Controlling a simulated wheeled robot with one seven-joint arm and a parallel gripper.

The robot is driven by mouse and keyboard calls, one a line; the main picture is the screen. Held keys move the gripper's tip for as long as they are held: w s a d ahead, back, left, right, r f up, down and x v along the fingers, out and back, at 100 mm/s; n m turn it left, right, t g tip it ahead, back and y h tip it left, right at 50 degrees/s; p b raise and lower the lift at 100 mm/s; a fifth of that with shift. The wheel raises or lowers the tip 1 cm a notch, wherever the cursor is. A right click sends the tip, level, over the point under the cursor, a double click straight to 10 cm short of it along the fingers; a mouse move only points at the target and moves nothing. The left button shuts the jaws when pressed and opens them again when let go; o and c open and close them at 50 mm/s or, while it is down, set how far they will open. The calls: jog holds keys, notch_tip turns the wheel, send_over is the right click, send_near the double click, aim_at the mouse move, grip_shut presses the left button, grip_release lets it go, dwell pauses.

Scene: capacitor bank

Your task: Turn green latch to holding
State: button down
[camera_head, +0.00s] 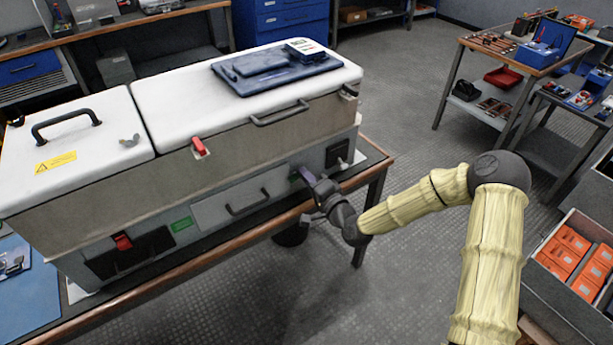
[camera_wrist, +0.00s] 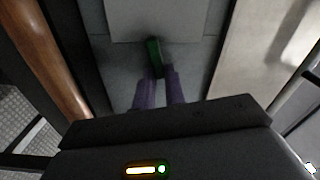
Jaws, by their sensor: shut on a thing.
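The green latch (camera_wrist: 153,52) shows in the wrist view as a small upright green piece between the tips of my gripper's purple fingers (camera_wrist: 160,76). My gripper is shut on it. In the head view my gripper (camera_head: 305,178) reaches the front face of the large white-topped cabinet (camera_head: 225,204), near its right end. There the latch is hidden behind the fingers. The latch's exact turn angle cannot be told.
The cabinet stands on a wood-edged bench (camera_head: 275,223). A red latch (camera_head: 199,146), another red latch (camera_head: 122,241) and a dark handle (camera_head: 248,203) are on its front. Open floor lies right of the bench. A drawer of orange boxes (camera_head: 570,252) is at right.

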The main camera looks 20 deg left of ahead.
jog(key=shift+f+m, duration=0.2)
jog(key=shift+m, duration=1.1)
jog(key=c, duration=1.5)
grip_release()
jog(key=shift+d, duration=0.1)
jog(key=shift+o, duration=0.2)
jog(key=v, duration=1.7)
jog(key=shift+s, duration=0.2)
